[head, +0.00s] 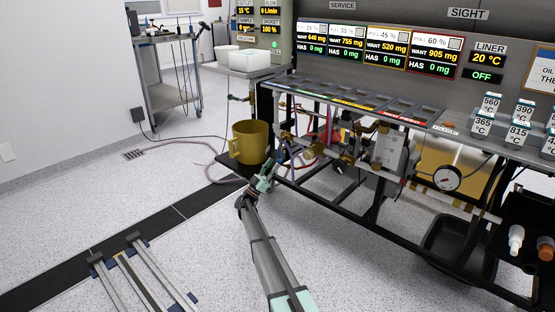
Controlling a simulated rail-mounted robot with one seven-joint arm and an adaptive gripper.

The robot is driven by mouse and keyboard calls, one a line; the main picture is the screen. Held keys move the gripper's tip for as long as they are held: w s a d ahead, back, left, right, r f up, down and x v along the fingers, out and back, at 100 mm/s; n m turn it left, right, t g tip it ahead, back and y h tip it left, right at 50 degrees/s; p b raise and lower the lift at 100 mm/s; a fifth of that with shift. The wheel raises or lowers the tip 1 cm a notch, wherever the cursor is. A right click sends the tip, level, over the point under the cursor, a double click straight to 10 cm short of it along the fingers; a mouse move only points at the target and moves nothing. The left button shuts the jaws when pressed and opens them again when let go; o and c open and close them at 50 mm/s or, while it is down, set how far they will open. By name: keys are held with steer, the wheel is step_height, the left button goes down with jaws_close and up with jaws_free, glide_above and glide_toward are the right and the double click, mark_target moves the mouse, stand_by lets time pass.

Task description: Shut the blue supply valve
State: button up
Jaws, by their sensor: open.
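My arm reaches from the bottom of the head view toward the bench. My gripper (264,182) is open at its end, low in front of the bench's left end, just right of and below the yellow bucket. A small blue part (281,153) shows among the pipes under the bench, a little above and right of my gripper; it may be the blue supply valve. It is too small to tell its handle position. I cannot tell whether my gripper touches it.
The yellow bucket (250,142) stands on a dark base close left of my gripper. Pipes, red fittings (322,136) and a dial gauge (447,178) crowd the bench's underside. A purple hose (222,179) lies on the floor. Open floor (120,205) lies to the left.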

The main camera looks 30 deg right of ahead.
steer(key=v, duration=0.6)
steer(key=shift+d, duration=0.1)
